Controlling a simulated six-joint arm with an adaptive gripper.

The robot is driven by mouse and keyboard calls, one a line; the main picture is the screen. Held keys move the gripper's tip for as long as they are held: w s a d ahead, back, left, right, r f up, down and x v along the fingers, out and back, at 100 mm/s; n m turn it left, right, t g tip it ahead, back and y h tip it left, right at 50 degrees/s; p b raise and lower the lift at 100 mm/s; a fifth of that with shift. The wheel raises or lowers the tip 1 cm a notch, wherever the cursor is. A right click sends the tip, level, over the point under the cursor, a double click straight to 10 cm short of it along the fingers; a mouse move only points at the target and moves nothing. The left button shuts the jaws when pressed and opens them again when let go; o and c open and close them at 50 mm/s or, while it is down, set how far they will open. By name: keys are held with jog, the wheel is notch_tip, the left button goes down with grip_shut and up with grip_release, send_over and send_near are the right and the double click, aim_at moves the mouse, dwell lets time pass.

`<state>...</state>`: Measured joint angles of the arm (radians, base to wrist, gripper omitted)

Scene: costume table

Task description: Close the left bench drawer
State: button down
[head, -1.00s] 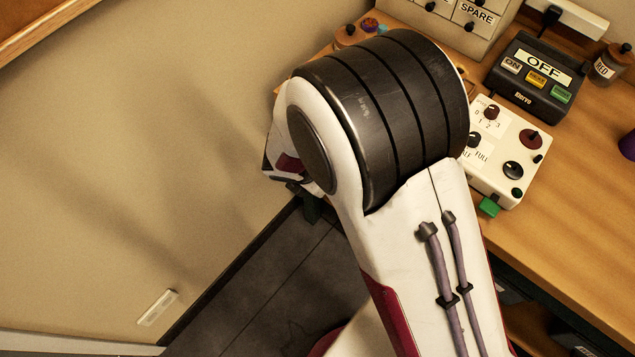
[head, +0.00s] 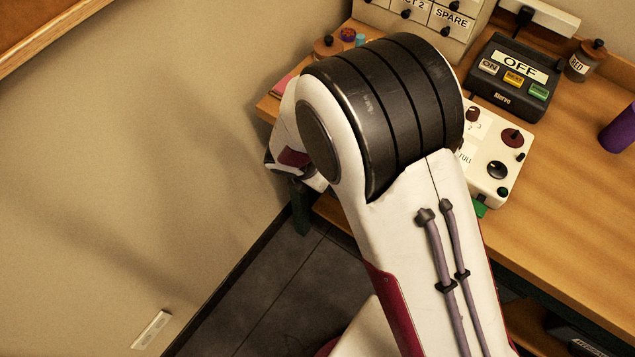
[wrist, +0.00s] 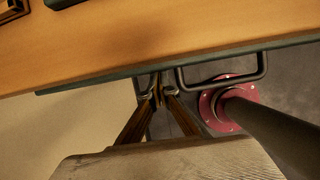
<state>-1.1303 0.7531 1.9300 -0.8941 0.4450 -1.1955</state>
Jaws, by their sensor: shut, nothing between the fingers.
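In the wrist view, a dark loop handle (wrist: 264,72) sticks out from a dark green front strip (wrist: 100,83) below the wooden bench edge. The strip looks like the drawer front, but I cannot tell how far it stands out. My gripper (wrist: 157,92) is shut and empty. Its fingertips show just left of the handle, close to the strip; I cannot tell whether they touch it. In the head view my arm hides the gripper, the handle and the drawer front. The wooden bench (head: 565,215) runs along the right side there.
On the bench stand a white control box (head: 497,170), a black box marked OFF (head: 512,75), a brown jar (head: 586,62) and a purple object (head: 619,130). The wall (head: 130,170) is on the left. Dark floor (head: 275,285) lies between wall and bench.

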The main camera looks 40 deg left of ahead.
jog(key=shift+w, duration=0.35)
jog(key=shift+s, duration=0.2)
jog(key=s+r, duration=0.7)
jog(key=r, duration=0.2)
jog(key=shift+s+r, duration=0.2)
dwell(0.4)
jog(key=shift+f, duration=0.15)
